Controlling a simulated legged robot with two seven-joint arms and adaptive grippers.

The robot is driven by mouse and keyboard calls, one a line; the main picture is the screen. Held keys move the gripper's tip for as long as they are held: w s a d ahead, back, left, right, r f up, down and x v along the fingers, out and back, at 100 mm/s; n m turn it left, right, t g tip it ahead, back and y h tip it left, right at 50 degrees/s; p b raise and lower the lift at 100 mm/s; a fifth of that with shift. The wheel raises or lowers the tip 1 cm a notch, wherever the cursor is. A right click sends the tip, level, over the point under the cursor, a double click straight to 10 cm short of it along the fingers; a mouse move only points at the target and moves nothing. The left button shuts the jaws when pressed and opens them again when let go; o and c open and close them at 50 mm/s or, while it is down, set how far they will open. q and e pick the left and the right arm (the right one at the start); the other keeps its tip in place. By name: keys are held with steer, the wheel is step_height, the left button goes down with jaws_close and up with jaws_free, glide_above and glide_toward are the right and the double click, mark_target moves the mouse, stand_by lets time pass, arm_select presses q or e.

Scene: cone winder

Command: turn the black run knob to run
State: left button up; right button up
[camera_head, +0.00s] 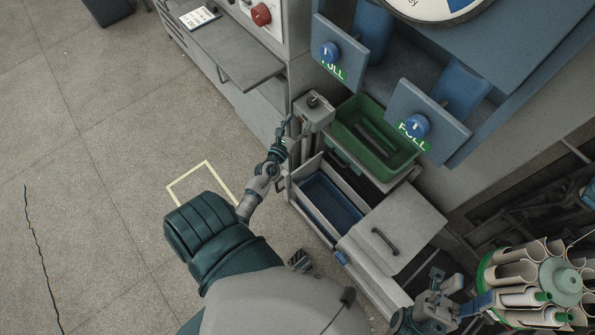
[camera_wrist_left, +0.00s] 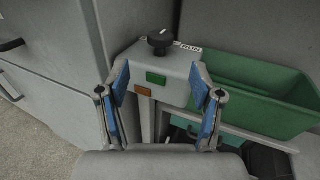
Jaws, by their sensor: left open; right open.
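The black run knob (camera_wrist_left: 160,40) sits on top of a grey control box (camera_wrist_left: 176,68). It shows in the head view too (camera_head: 313,101). A RUN label (camera_wrist_left: 190,48) lies just right of the knob. The small white mark on the knob points away from the label, toward the far side. My left gripper (camera_head: 289,128) is open in front of the box; in the left wrist view its blue-padded fingers (camera_wrist_left: 159,80) stand either side of the box front, apart from the knob. My right gripper (camera_head: 462,298) is open at the lower right, near the cone carousel.
The box front has a green button (camera_wrist_left: 156,78) and an orange button (camera_wrist_left: 143,91). A green tray (camera_head: 350,128) stands right of the box, with a blue-lined open drawer (camera_head: 330,200) below. A cone carousel (camera_head: 545,285) is at lower right. Blue panels (camera_head: 430,125) overhang the tray.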

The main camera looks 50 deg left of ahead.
mark_target(310, 105)
arm_select(q)
steer(key=x, duration=1.1)
steer(key=shift+w, duration=0.15)
steer(key=p+v, duration=0.1)
steer(key=v, duration=0.5)
steer(key=shift+s+r, duration=0.1)
steer(key=shift+s, duration=0.25)
steer(key=v, duration=1.1)
steer(key=s+d+f+n+g+h+p, duration=0.1)
steer(key=s+d+f+n+g+p, duration=0.2)
steer(key=f+n, duration=0.3)
steer(key=s+d+f+n+g+h+p, duration=0.1)
steer(key=s+d+f+n+g+p, duration=0.2)
steer(key=f+n, duration=0.4)
step_height(310, 105, down, 7)
steer(key=shift+s+d+f+g, duration=0.1)
steer(key=shift+s+d+g, duration=0.05)
steer(key=shift+s+g, duration=0.2)
